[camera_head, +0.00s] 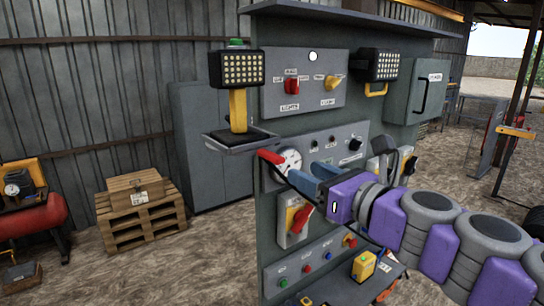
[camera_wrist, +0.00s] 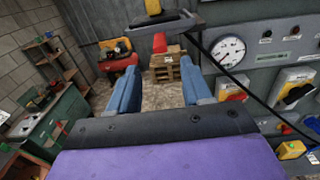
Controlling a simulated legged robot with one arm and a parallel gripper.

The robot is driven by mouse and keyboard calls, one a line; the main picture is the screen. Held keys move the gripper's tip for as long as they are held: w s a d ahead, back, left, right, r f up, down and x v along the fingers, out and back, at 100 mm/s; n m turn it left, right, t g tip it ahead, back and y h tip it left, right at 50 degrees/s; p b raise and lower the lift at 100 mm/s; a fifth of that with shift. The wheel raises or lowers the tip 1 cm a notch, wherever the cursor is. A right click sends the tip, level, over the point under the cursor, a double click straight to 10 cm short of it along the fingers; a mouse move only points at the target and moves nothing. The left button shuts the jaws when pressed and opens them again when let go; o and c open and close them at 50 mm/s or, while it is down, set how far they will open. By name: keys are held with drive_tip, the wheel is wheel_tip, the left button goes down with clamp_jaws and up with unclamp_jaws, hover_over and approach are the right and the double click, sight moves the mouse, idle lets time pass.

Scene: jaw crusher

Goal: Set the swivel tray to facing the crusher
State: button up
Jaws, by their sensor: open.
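The swivel tray (camera_head: 211,137) is a small grey shelf at the left edge of the control panel, with a yellow-handled work lamp (camera_head: 238,97) standing on it. A red handle (camera_head: 270,157) sticks out below the tray. In the wrist view, the tray (camera_wrist: 190,22) is at the top and the red handle (camera_wrist: 159,43) shows between the lines of the fingers, beyond their tips. My gripper (camera_head: 303,172) has blue fingers and is open and empty, just right of the red handle in the head view. The gripper also shows in the wrist view (camera_wrist: 158,72). I see no crusher.
The grey control panel (camera_head: 290,123) carries switches, a gauge (camera_head: 289,161) and a second lamp (camera_head: 378,65). A dark cable hangs beside my gripper. A pallet with a box (camera_head: 135,190) and a red compressor (camera_head: 35,216) stand at the left, with open ground between.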

sight(282, 162)
drive_tip(key=x, duration=1)
drive_tip(key=shift+w+a+f+b, duration=0.1)
drive_tip(key=shift+w+a+b, duration=0.05)
drive_tip(key=shift+w+b, duration=0.2)
drive_tip(key=shift+w+a, duration=0.4)
drive_tip(key=shift+w, duration=0.05)
drive_tip(key=shift+c, duration=0.5)
clamp_jaws()
